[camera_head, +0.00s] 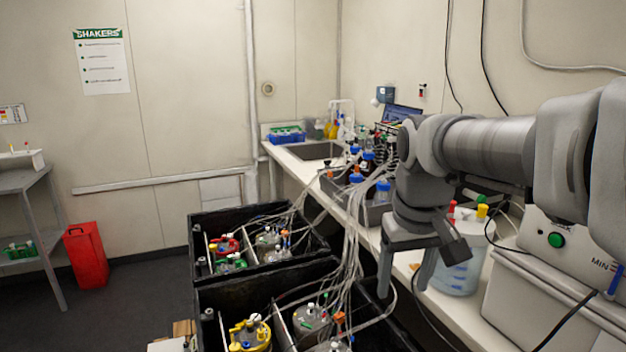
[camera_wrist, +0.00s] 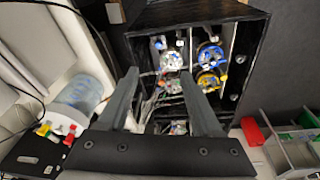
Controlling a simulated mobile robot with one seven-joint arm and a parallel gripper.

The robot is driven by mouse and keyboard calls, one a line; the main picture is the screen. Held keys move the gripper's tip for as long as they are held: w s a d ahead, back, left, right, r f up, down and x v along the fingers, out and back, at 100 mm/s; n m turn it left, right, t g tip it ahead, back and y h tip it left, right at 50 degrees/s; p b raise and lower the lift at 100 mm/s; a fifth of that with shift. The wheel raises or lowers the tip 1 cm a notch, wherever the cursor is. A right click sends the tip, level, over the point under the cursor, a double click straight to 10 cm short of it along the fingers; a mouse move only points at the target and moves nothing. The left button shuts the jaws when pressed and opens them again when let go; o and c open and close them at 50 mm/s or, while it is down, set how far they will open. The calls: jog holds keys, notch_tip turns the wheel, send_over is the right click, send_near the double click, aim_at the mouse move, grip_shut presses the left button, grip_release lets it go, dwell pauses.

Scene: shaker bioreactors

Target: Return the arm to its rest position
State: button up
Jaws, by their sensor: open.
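My arm reaches in from the right in the head view, over the bench, with my gripper (camera_head: 405,275) pointing down. The gripper is open and nothing is between its fingers. In the wrist view the two fingers of my gripper (camera_wrist: 160,100) are spread apart. Beyond them lies a black shaker box (camera_wrist: 200,12) holding several vessels. In the head view, the near shaker box (camera_head: 225,295) and the far shaker box (camera_head: 205,218) are to the left of the gripper. No contact between gripper and boxes is visible.
The bench (camera_head: 455,315) carries a jug (camera_head: 460,270) beside the gripper, a white machine (camera_head: 545,250) and blue-capped bottles (camera_head: 383,192). Loose tubes (camera_head: 352,230) run from the bench to the boxes. A red bin (camera_head: 87,255) stands left, with clear floor (camera_head: 130,300) around it.

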jog(key=s+f+m+t+p, duration=0.1)
jog(key=s+t, duration=0.2)
jog(key=s, duration=1)
jog(key=shift+s+d+f, duration=0.15)
jog(key=shift+f, duration=0.15)
jog(key=shift+s+f+m, duration=0.15)
jog(key=shift+s+m, duration=0.1)
jog(key=shift+m, duration=0.05)
jog(key=shift+c, duration=0.4)
jog(key=shift+s+f, duration=0.1)
jog(key=shift+c, duration=0.9)
jog(key=shift+s, duration=0.15)
